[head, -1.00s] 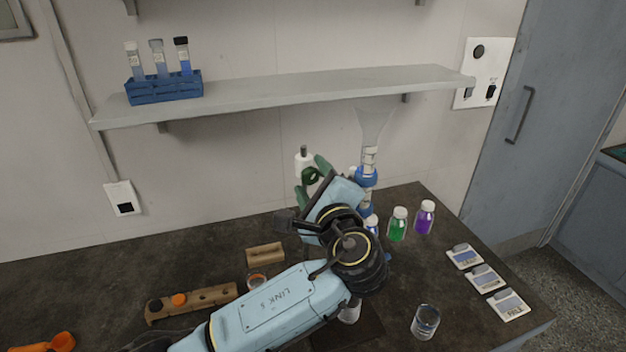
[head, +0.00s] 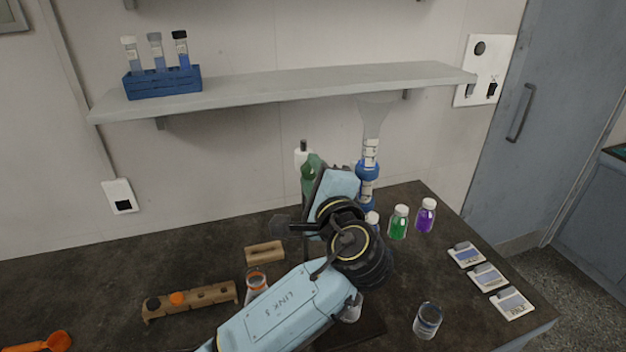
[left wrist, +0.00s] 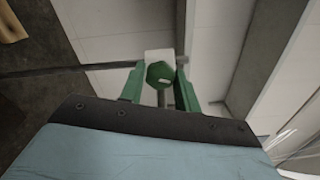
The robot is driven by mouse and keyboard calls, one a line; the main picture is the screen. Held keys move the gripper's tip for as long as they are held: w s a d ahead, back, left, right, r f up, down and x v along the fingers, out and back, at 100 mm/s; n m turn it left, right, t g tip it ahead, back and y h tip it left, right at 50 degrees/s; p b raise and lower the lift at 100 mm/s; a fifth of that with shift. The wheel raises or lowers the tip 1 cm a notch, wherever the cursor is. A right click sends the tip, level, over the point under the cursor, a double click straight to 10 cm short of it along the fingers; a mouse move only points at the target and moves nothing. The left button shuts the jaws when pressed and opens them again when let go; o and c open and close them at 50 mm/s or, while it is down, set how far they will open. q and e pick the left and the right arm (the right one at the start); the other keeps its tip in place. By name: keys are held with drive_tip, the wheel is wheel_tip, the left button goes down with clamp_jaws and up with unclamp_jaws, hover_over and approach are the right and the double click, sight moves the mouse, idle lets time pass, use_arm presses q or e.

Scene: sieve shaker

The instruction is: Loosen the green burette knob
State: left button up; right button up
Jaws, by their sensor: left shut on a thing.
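The green burette knob (left wrist: 159,74) shows in the left wrist view as a green, many-sided disc with a pale mark, in front of a white block (left wrist: 158,54). My left gripper (left wrist: 161,80) has a green finger on each side of it and is shut on it. In the head view my left gripper (head: 311,170) reaches toward the wall, and its wrist and fingers hide the knob. A white upright part with a grey top (head: 303,154), probably of the burette, shows just behind the fingers. My right gripper is not in view.
A blue-ringed glass column with a funnel (head: 367,172) stands just right of my gripper. Green (head: 398,224) and purple (head: 425,217) bottles stand farther right. A glass beaker (head: 427,320) is near the front. A wall shelf (head: 300,88) hangs above.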

use_arm(q)
drive_tip(key=shift+n+b, duration=0.95)
drive_tip(key=shift+n, duration=0.75)
drive_tip(key=o, duration=1)
drive_tip(key=shift+c, duration=0.2)
drive_tip(key=b+v, duration=0.2)
drive_tip(key=v, duration=1.1)
drive_tip(key=shift+s, duration=0.2)
drive_tip(key=shift+d, duration=0.1)
